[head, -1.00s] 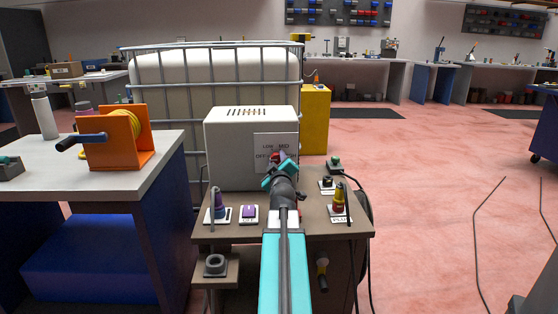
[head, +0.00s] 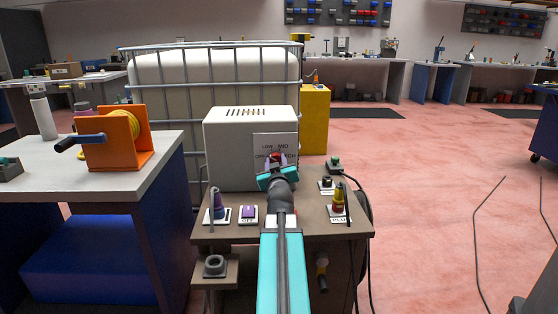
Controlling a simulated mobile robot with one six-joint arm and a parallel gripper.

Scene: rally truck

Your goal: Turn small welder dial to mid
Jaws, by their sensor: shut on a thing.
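The small welder (head: 235,150) is a white box with top vents, standing on a brown bench. Its front panel (head: 288,142) carries labels; LOW and MID can be read, and the lower labels are partly covered. The dial (head: 274,156) is a small red-and-dark knob on that panel, mostly hidden by my gripper. My gripper (head: 275,164) is at the panel, shut on the dial, with its fingers on either side of it. The exact pointing of the dial cannot be made out.
The bench top (head: 310,226) holds a blue-purple plug (head: 217,207), a purple switch (head: 248,212), a yellow-red plug (head: 338,203) and a green-topped item (head: 335,164). A caged white tank (head: 215,80) stands behind. An orange cable reel (head: 118,140) is on the left table. Open floor lies right.

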